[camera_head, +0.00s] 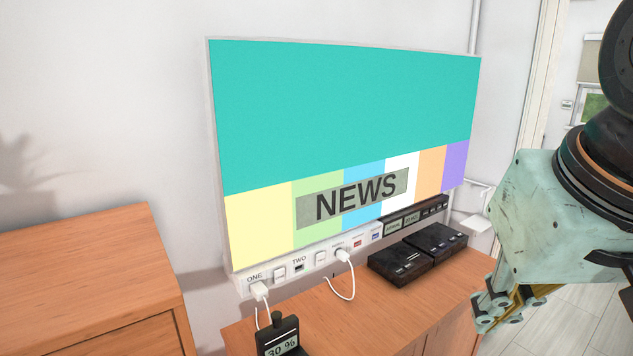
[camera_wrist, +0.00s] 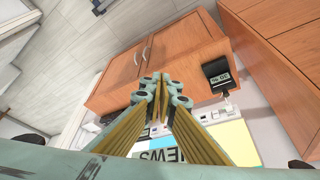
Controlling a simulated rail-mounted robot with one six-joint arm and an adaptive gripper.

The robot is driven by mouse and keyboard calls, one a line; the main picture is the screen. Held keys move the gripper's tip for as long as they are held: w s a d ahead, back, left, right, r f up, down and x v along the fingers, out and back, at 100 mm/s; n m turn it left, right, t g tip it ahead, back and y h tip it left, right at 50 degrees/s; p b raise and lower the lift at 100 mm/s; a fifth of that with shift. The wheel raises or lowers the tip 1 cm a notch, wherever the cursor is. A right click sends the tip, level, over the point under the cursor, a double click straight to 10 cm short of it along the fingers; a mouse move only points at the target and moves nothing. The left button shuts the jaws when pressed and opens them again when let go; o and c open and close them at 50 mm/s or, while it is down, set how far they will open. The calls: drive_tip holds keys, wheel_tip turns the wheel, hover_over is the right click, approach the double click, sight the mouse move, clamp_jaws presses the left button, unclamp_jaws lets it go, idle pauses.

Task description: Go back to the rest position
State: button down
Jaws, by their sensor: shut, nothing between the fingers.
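My gripper (camera_head: 493,307) hangs at the right of the head view, beside the right end of the wooden cabinet that stands under the TV. In the wrist view my gripper (camera_wrist: 163,82) points toward the cabinet, its yellow-padded fingers together at the tips. Nothing is held between them. The pale green wrist housing fills the right side of the head view.
A TV (camera_head: 340,140) showing NEWS hangs above the cabinet (camera_head: 370,315). A socket strip with white plugs, black boxes (camera_head: 400,262) and a device reading 30 % (camera_head: 279,338) are there. Another wooden cabinet (camera_head: 80,260) stands left. Open tiled floor (camera_wrist: 75,60) shows in the wrist view.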

drive_tip(key=s+f, duration=0.2)
drive_tip(key=s, duration=0.6)
drive_tip(key=shift+a+n+g, duration=0.3)
drive_tip(key=shift+a+g, duration=0.1)
drive_tip(key=shift+a, duration=0.05)
drive_tip(key=shift+w, duration=0.1)
